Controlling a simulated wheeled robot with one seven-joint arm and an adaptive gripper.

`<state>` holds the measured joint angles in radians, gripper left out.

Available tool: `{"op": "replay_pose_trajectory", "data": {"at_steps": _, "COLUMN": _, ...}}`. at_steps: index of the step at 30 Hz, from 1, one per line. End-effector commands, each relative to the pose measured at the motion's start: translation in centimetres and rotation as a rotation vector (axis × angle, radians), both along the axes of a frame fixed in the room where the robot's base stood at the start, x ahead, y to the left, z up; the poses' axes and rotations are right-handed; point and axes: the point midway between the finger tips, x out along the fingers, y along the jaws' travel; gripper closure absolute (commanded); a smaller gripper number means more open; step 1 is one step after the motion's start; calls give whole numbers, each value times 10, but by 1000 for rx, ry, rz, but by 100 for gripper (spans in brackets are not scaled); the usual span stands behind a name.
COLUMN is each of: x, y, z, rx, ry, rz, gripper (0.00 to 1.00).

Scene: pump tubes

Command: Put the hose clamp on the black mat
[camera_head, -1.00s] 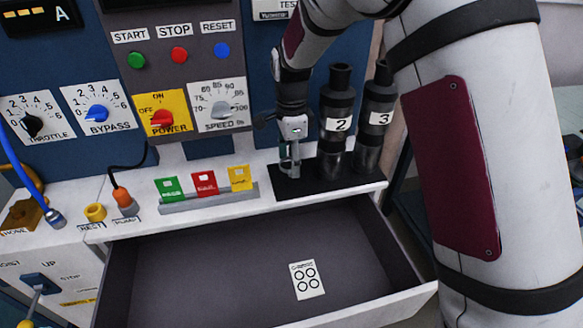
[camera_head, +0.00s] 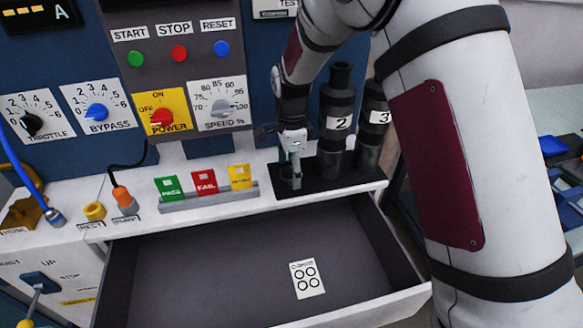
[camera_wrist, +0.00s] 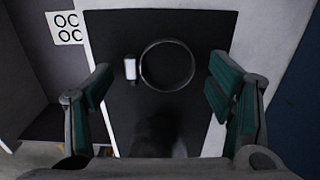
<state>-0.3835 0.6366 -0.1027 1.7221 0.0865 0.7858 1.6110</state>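The hose clamp (camera_wrist: 130,68) is a thin dark ring with a pale screw housing on its left side. In the wrist view it appears to lie flat on the black mat (camera_wrist: 212,38). My gripper (camera_wrist: 160,92) is open, its green-padded fingers on either side of the ring and apart from it. In the head view my gripper (camera_head: 291,182) points down over the left end of the black mat (camera_head: 325,190). The clamp cannot be made out there.
Black bottles 2 (camera_head: 335,125) and 3 (camera_head: 371,125) stand close to the right of my gripper. A rack with green, red and yellow cards (camera_head: 208,200) is to the left. An open drawer (camera_head: 210,265) with a white label (camera_head: 307,279) is in front.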

Motion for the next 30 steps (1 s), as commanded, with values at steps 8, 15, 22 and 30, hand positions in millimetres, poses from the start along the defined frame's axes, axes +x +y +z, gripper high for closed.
{"op": "replay_pose_trajectory", "data": {"at_steps": 8, "x": 0, "y": 0, "z": 6, "rx": 0, "ry": -1, "rz": 0, "gripper": 26}}
{"op": "replay_pose_trajectory", "data": {"at_steps": 15, "x": 1, "y": 0, "z": 48, "rx": 1, "ry": -6, "rz": 0, "gripper": 26}}
{"op": "replay_pose_trajectory", "data": {"at_steps": 22, "x": 1, "y": 0, "z": 93, "rx": 1, "ry": -4, "rz": 0, "gripper": 26}}
{"op": "replay_pose_trajectory", "data": {"at_steps": 30, "x": 0, "y": 0, "z": 121, "rx": 0, "ry": -1, "rz": 0, "gripper": 26}}
